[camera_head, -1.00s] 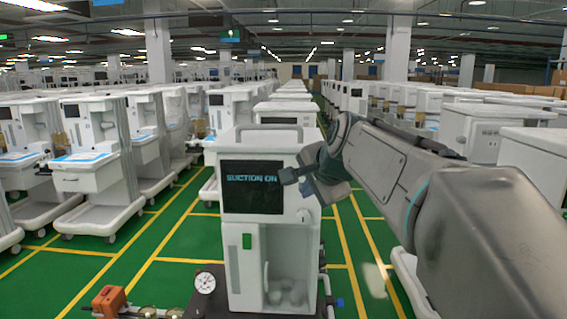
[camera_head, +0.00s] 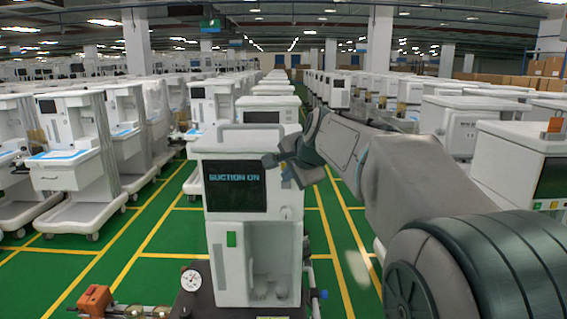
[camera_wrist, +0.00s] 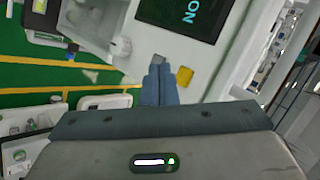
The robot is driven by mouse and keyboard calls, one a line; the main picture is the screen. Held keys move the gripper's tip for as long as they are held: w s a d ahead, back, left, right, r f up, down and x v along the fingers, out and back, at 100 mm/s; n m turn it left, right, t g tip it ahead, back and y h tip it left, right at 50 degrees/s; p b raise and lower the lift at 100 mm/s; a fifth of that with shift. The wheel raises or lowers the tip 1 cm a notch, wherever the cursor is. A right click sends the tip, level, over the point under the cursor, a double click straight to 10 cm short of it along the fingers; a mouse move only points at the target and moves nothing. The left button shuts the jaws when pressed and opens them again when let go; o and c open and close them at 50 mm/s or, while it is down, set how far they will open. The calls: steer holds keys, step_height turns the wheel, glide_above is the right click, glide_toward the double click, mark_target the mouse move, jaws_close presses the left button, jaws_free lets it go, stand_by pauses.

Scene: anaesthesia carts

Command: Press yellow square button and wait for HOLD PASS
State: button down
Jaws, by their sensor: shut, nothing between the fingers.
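The white cart (camera_head: 268,190) stands in front of me. Its dark screen (camera_head: 235,205) reads "SUCTION ON" in blue letters, and part of the screen (camera_wrist: 190,14) shows "ON" in the wrist view. The yellow square button (camera_wrist: 184,76) is on the white panel beside the screen. My gripper (camera_wrist: 160,68) is shut and empty, its tips just left of the button in the wrist view and apart from it in the picture. In the head view my gripper (camera_head: 274,162) is at the screen's upper right corner, and I cannot make out the button there.
A round gauge (camera_head: 190,279) and an orange box (camera_head: 95,298) are low at the left of the cart. Rows of other carts flank a green floor (camera_head: 175,235) with yellow lines.

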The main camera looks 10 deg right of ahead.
steer(key=shift+w+d+p, duration=0.25)
steer(key=shift+w+p, duration=0.15)
steer(key=shift+w, duration=0.85)
stand_by(1.2)
steer(key=shift+w+d, duration=0.1)
steer(key=shift+w, duration=0.3)
steer(key=shift+w+p, duration=0.4)
steer(key=shift+p, duration=0.05)
stand_by(0.5)
steer(key=shift+s, duration=0.1)
steer(key=shift+s+b, duration=0.45)
steer(key=shift+s, duration=0.3)
